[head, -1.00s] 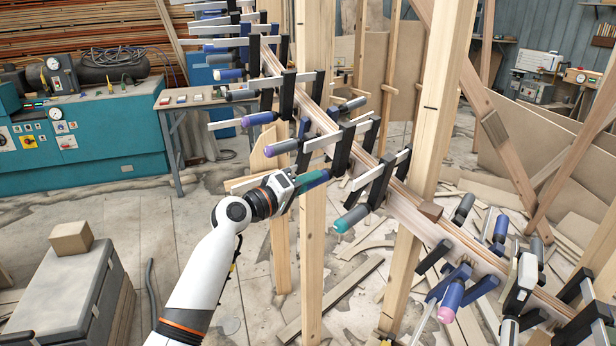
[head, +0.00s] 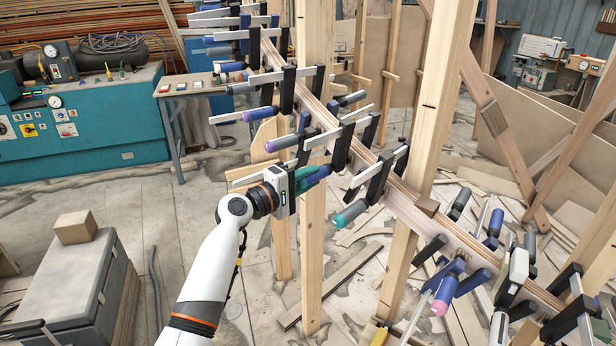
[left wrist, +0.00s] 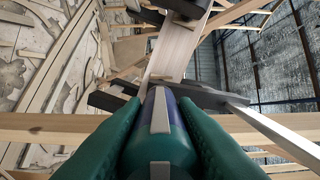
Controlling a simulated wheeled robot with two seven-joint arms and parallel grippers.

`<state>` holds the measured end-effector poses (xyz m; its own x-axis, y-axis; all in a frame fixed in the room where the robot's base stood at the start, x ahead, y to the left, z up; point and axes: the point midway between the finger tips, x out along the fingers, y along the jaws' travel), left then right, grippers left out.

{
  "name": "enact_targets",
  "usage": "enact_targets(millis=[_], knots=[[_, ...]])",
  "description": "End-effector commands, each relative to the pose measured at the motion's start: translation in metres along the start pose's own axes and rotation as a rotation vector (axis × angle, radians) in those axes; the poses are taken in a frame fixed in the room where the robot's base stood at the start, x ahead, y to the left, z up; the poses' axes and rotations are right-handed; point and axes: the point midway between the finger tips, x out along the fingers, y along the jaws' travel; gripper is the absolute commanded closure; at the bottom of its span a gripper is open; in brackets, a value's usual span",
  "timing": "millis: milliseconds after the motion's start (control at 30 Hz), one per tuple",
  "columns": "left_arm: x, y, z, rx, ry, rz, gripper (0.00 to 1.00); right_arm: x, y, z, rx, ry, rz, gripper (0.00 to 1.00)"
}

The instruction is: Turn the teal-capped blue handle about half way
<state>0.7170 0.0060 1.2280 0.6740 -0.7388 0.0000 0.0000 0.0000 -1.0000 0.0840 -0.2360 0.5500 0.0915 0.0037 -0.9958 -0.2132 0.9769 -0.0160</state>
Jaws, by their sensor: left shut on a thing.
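My left gripper (head: 312,178) is shut on a blue handle of a bar clamp in the middle of the head view. In the left wrist view, the green fingers close on both sides of the handle (left wrist: 160,125), which looks teal at the near end and dark blue further out, with pale stripes along it. Most of the handle is hidden by the fingers in the head view. A white part that looks like my right gripper (head: 515,272) is at the lower right; its fingers cannot be made out.
A grey handle with a teal cap (head: 349,215) sticks out just right of and below my left gripper. Several other clamps line the curved wooden stringer (head: 400,200). A wooden post (head: 313,250) stands close by. A grey case (head: 70,290) is at the lower left.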

Motion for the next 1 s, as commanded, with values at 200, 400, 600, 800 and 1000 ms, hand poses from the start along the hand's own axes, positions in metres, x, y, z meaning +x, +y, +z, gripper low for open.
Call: enact_targets(millis=[200, 400, 600, 800, 1000], knots=[[0.000, 0.001, 0.000, -0.002, 0.000, 0.001, 0.97, 0.000, 0.000, 0.000, 0.000, 0.000, 0.000, 0.52], [0.000, 0.001, 0.000, -0.001, 0.000, 0.001, 0.59, 0.000, 0.000, 0.000, 0.000, 0.000, 0.000, 0.52], [0.000, 0.001, 0.000, 0.000, 0.000, 0.001, 0.52, 0.000, 0.000, 0.000, 0.001, 0.000, 0.000, 0.52], [-0.004, 0.001, 0.001, 0.000, -0.001, 0.000, 0.52, 0.001, 0.000, 0.000, 0.001, 0.000, 0.000, 0.52], [-0.032, 0.003, 0.001, 0.003, -0.002, 0.000, 0.52, 0.009, 0.001, -0.001, 0.001, 0.000, 0.000, 0.52]])
